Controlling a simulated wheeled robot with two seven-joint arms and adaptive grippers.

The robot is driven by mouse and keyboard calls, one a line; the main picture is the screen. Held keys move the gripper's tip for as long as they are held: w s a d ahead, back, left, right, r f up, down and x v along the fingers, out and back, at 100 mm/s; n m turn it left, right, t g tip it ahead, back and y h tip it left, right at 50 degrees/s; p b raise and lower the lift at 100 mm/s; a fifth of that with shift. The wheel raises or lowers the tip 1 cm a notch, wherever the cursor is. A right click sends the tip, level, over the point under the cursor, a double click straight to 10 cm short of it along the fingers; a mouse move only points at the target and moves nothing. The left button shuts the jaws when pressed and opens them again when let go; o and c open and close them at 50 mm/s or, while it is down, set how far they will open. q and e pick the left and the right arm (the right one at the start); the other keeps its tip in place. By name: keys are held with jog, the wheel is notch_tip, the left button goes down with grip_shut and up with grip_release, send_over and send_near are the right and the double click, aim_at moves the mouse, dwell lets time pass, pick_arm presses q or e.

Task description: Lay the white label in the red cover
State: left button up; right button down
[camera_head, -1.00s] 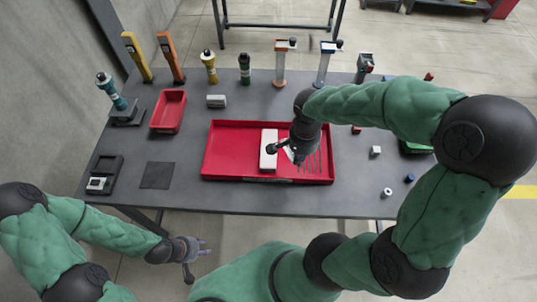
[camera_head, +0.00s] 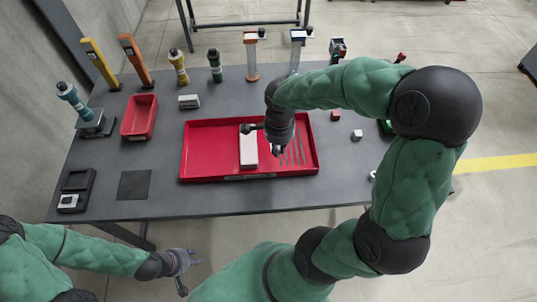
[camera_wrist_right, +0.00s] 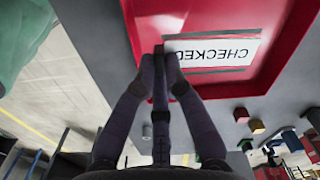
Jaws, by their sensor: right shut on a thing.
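The red cover (camera_head: 188,160) is a large shallow tray on the grey table, with a white block (camera_head: 248,150) and dark thin strips (camera_head: 294,152) on its floor. My right gripper (camera_head: 277,152) is over it, just right of the block. In the right wrist view its fingers (camera_wrist_right: 160,52) are shut at one end of the white label (camera_wrist_right: 222,52), which reads "CHECKED". The label appears between two dark strips. I cannot tell whether it touches the tray floor. The label is hidden in the head view. My left gripper (camera_head: 186,262) is open and empty, in front of the table.
A small red bin (camera_head: 139,117) stands at the left, with a grey block (camera_head: 189,101) beside it. A dark square mat (camera_head: 134,185) and a black holder (camera_head: 76,190) are at the front left. Upright tools line the back edge. Small blocks (camera_head: 357,135) lie at the right.

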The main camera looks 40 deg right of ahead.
jog(key=b, duration=0.2)
send_over(269, 158)
jog(key=f, duration=0.5)
jog(key=shift+s, duration=0.25)
jog(key=shift+w+f+b, duration=0.15)
jog(key=shift+f+b, duration=0.15)
jog(key=shift+f, duration=0.6)
jog(key=shift+w+f+b, duration=0.1)
jog(key=shift+f+b, duration=0.2)
jog(key=shift+f, duration=0.55)
jog(key=shift+f, duration=0.2)
jog(key=c, duration=1.3)
grip_release()
jog(key=shift+r, duration=0.2)
jog(key=shift+r, duration=0.4)
notch_tip(269, 158, up, 11)
jog(key=p, duration=0.4)
jog(key=shift+r, duration=0.15)
